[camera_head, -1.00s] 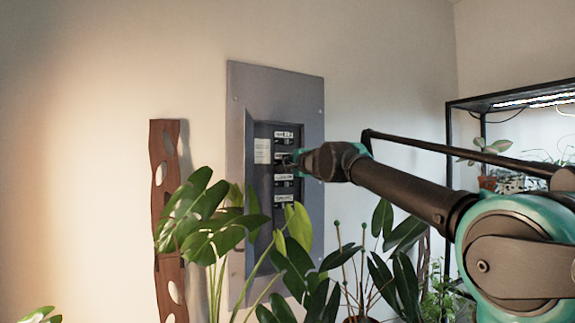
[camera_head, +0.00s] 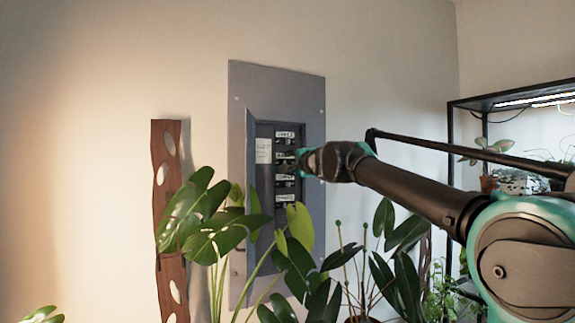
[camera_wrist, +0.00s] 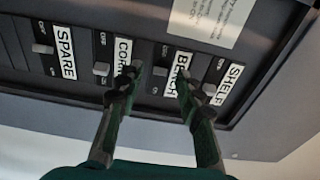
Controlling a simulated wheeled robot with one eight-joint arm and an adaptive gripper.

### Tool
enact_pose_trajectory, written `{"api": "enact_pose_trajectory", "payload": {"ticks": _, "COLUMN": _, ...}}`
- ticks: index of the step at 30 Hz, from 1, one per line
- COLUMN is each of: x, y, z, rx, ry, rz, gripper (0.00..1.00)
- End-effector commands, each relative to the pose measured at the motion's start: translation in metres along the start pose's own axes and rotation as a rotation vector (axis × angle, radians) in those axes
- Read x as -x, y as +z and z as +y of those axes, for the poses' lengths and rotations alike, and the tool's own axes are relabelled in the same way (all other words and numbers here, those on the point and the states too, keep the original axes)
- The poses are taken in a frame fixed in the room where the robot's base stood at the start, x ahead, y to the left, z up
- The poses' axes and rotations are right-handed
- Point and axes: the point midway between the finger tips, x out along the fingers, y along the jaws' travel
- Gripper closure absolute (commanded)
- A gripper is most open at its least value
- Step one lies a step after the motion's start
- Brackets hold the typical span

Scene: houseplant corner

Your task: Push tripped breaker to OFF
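The grey breaker panel (camera_head: 314,120) is set in the wall, its recess holding a column of labelled black breakers (camera_head: 284,198). In the wrist view, the labels read SPARE (camera_wrist: 66,52), one starting COM (camera_wrist: 123,52), BENCH (camera_wrist: 178,73) and SHELF (camera_wrist: 228,84). Each has a light grey toggle between OFF and ON marks. I cannot tell which breaker is tripped. My gripper (camera_wrist: 158,82) is open and empty, its fingers in front of the breakers; contact is unclear. The fingers partly cover the COM and BENCH labels.
A white notice (camera_wrist: 211,20) is on the panel beside the breakers. Large leafy plants (camera_head: 210,225) stand before the panel's lower part. A brown wooden post (camera_head: 168,215) with holes stands left. A black shelf (camera_head: 510,98) with plants stands right. The wall above the panel is clear.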

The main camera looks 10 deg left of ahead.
Motion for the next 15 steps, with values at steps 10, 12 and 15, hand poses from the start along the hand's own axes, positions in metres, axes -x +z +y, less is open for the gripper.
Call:
{"api": "enact_pose_trajectory", "payload": {"ticks": 10, "x": 0.062, "y": -0.001, "z": 0.001, "rx": 0.0, "ry": 0.0, "rz": 0.002, "gripper": 0.64}}
{"api": "enact_pose_trajectory", "payload": {"ticks": 12, "x": 0.074, "y": 0.0, "z": 0.001, "rx": 0.0, "ry": 0.0, "rz": 0.001, "gripper": 0.64}}
{"api": "enact_pose_trajectory", "payload": {"ticks": 15, "x": 0.088, "y": 0.0, "z": 0.0, "rx": 0.0, "ry": 0.0, "rz": 0.001, "gripper": 0.64}}
